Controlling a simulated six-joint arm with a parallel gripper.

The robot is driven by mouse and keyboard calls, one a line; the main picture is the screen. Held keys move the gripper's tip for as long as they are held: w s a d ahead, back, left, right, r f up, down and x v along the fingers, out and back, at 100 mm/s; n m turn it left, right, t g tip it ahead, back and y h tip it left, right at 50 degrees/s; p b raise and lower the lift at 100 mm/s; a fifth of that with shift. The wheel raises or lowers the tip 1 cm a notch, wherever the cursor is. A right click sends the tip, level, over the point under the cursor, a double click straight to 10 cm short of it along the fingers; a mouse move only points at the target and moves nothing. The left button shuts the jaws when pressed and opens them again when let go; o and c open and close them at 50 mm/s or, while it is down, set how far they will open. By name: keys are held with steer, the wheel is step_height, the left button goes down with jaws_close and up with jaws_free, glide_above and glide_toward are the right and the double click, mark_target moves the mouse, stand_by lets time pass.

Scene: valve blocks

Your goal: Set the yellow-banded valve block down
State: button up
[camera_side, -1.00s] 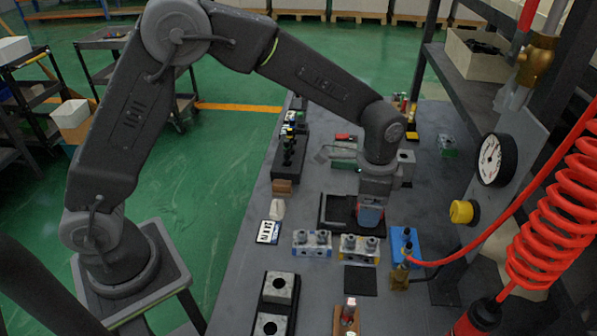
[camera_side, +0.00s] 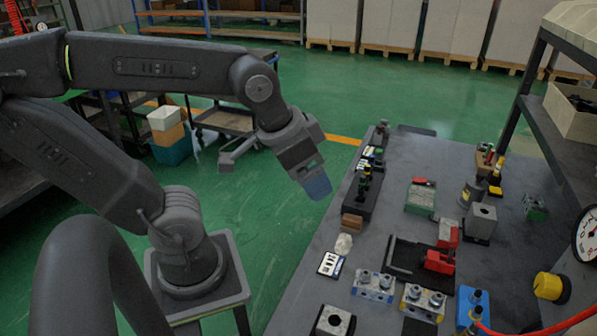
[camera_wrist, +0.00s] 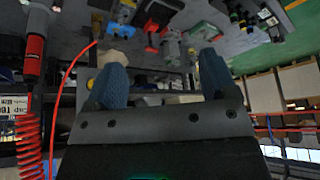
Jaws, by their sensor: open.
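The yellow-banded valve block (camera_side: 422,303), with silver fittings on top, stands upright on the grey table in the side view. It is just behind a dark square pad (camera_side: 418,327) and right of a blue-banded valve block (camera_side: 374,286). My gripper (camera_side: 318,187) is up and to the left, beyond the table's left edge, well apart from both blocks. In the wrist view my gripper (camera_wrist: 162,75) is open, with its two blue fingers wide apart and nothing between them. I cannot make out the yellow-banded block surely in that view.
A red clamp (camera_side: 441,259) stands at a black tray (camera_side: 404,256) behind the blocks. A black rack (camera_side: 362,192) with small parts runs along the left edge. A blue fixture (camera_side: 472,304) is at the right, with a yellow knob (camera_side: 548,286) beyond. Green floor lies left.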

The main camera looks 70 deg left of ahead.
steer(key=shift+s+a+f, duration=0.1)
steer(key=shift+s+a, duration=0.05)
steer(key=shift+s, duration=0.4)
steer(key=shift+s+f+n, duration=0.1)
steer(key=shift+s+n, duration=0.05)
steer(key=shift+n, duration=0.15)
steer(key=shift+c, duration=0.8)
steer(key=c, duration=0.7)
